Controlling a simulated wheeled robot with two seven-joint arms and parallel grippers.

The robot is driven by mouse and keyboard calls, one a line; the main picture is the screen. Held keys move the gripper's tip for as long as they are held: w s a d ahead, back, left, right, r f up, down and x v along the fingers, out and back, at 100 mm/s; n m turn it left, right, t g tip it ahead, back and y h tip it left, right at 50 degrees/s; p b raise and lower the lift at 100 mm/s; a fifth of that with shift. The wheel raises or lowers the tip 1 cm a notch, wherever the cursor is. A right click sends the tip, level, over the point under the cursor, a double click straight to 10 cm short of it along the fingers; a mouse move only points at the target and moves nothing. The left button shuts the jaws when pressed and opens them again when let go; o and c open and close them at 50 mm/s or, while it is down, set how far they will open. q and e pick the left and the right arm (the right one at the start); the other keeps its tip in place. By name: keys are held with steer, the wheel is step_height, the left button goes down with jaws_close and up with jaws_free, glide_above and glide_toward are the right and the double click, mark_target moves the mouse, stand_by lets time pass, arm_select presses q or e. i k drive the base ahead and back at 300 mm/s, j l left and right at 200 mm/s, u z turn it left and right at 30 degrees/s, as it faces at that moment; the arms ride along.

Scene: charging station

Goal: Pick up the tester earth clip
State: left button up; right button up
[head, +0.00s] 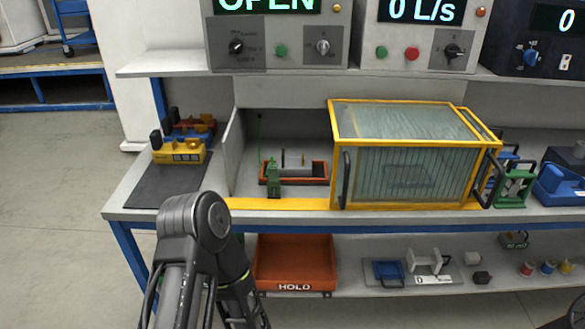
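A small green clip (273,178), which looks like the tester earth clip, stands upright at the front of the grey bench bay, left of the glazed yellow-framed enclosure. A thin green lead runs up the back wall behind it. Just behind the clip is an orange-red tray (318,172) holding a grey cylindrical part; the clip overlaps the tray's left end in the picture, and I cannot tell if they touch. My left arm's dark links rise at the bottom left, in front of the bench, but its gripper is out of frame. My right gripper is not seen.
The yellow-framed enclosure (400,118) with black handles stands right of the clip. A grey partition (232,150) bounds the bay's left side. A yellow device (180,152) sits on a dark mat (158,188). Below is an orange HOLD bin (295,262). A yellow strip (280,204) edges the bench.

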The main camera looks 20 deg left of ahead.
mark_target(273, 180)
steer(key=j, duration=0.45)
steer(key=i+j, duration=0.15)
steer(key=j, duration=0.7)
steer(key=i+j+z, duration=0.1)
steer(key=j+z, duration=0.3)
steer(key=z, duration=0.8)
